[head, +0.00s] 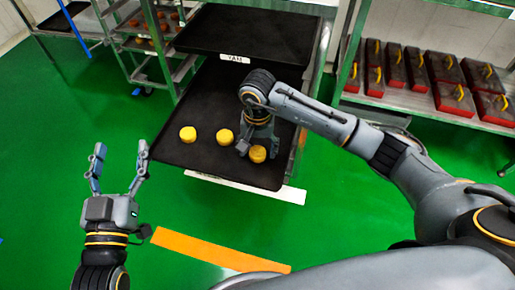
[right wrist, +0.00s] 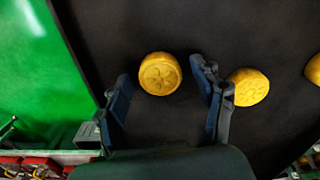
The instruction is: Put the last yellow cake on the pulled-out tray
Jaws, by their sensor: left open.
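The pulled-out black tray (head: 212,163) holds three round yellow cakes in the head view. They are a left cake (head: 187,134), a middle cake (head: 224,136) and a right cake (head: 258,155) near the front right. My right gripper (head: 250,149) is low over the tray at the right cake. In the right wrist view its fingers (right wrist: 164,82) are apart, with the right cake (right wrist: 160,75) lying between the tips and visible gaps on both sides. The middle cake (right wrist: 248,87) lies just outside one finger. My left gripper (head: 119,150) is open and empty, left of the tray.
Another black tray (head: 245,35) sits higher in the rack above the pulled-out one. A rack with small cakes (head: 150,42) stands behind on the left. Red boxes (head: 445,68) fill a shelf at the right. Green floor is clear around my left gripper.

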